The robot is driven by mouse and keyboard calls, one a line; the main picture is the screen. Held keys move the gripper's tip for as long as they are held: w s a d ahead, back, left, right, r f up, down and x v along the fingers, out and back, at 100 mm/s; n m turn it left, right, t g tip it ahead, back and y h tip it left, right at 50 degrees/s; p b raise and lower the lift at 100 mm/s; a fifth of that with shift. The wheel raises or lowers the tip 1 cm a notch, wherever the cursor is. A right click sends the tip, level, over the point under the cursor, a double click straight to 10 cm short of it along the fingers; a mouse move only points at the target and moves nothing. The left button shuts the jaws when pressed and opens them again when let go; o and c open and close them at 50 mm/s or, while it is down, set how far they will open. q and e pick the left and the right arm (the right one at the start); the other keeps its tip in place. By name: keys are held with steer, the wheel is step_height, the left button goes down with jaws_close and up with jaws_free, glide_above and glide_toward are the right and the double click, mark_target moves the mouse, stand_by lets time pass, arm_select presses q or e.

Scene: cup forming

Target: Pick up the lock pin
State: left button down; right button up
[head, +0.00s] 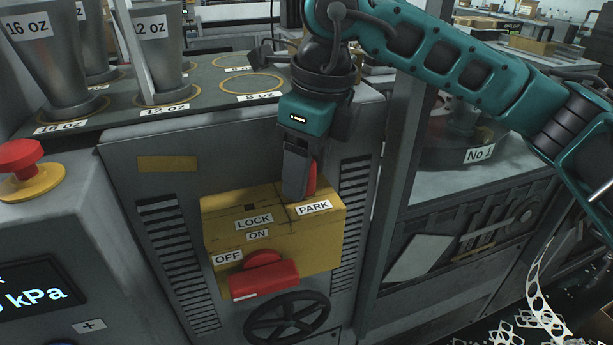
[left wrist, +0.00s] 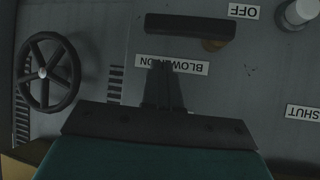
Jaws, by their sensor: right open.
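A red piece, which looks like the lock pin (head: 311,179), stands at the top of the yellow box (head: 225,220), just behind the PARK label. My right gripper (head: 298,188) points down over it, its fingers open. The near grey finger hides part of the red piece, and the far finger is hard to make out. I cannot tell whether the fingers touch it. My left gripper (left wrist: 163,88) shows only in the left wrist view, in front of a grey panel with a BLOW label. Its fingers appear close together, but their gap is unclear.
A red rotary handle (head: 264,280) sits on the box front by the OFF and ON labels, above a black handwheel (head: 287,316). Metal cups (head: 160,55) stand on the shelf at the back left. A red emergency button (head: 20,156) is at the far left.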

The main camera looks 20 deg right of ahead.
steer(key=shift+f, duration=0.2)
jaws_close()
stand_by(0.4)
steer(key=shift+r, duration=0.1)
